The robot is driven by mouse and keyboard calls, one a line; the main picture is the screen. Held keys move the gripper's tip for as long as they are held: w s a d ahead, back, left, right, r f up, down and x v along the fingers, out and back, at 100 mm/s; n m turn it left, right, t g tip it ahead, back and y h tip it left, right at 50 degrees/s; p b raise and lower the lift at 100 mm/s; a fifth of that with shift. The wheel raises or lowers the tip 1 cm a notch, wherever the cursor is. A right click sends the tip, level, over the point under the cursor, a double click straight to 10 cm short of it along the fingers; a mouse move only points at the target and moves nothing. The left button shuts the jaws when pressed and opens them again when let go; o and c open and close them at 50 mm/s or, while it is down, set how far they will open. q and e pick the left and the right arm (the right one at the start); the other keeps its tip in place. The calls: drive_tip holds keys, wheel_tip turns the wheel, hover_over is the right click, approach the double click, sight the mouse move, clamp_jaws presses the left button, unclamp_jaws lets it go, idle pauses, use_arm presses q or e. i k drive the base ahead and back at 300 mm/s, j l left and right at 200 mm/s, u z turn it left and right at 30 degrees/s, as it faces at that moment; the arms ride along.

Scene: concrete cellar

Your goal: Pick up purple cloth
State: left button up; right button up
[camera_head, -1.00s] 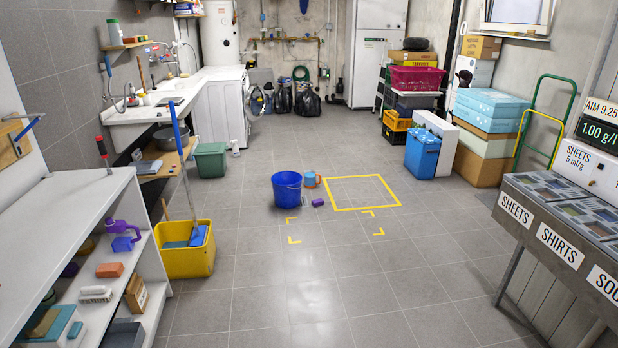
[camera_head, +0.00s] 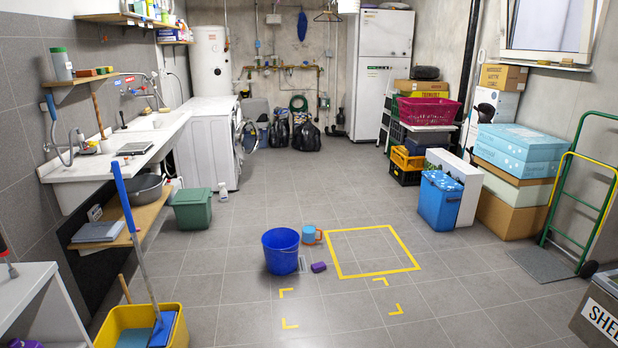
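A small purple item (camera_head: 318,267) lies on the floor just right of a blue bucket (camera_head: 281,252). It may be the purple cloth, but it is too small to tell cloth from sponge. A small pale object (camera_head: 303,266) lies between it and the bucket. An orange and blue cup-like container (camera_head: 311,235) stands behind it. Neither of my grippers is in view.
A yellow taped square (camera_head: 373,252) and yellow corner marks (camera_head: 289,324) are on the floor. A yellow mop bucket (camera_head: 110,325) stands at lower left, a white shelf (camera_head: 30,300) beside it. A hand truck (camera_head: 582,200) stands right.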

sight(319, 265)
drive_tip(key=i, duration=0.9)
drive_tip(key=i+u, duration=0.1)
drive_tip(key=i, duration=0.85)
drive_tip(key=i+l, duration=0.15)
drive_tip(key=i, duration=0.75)
drive_tip(key=i+l, duration=0.1)
drive_tip(key=i, duration=0.8)
drive_tip(key=i+l+u, duration=0.1)
drive_tip(key=i, duration=0.8)
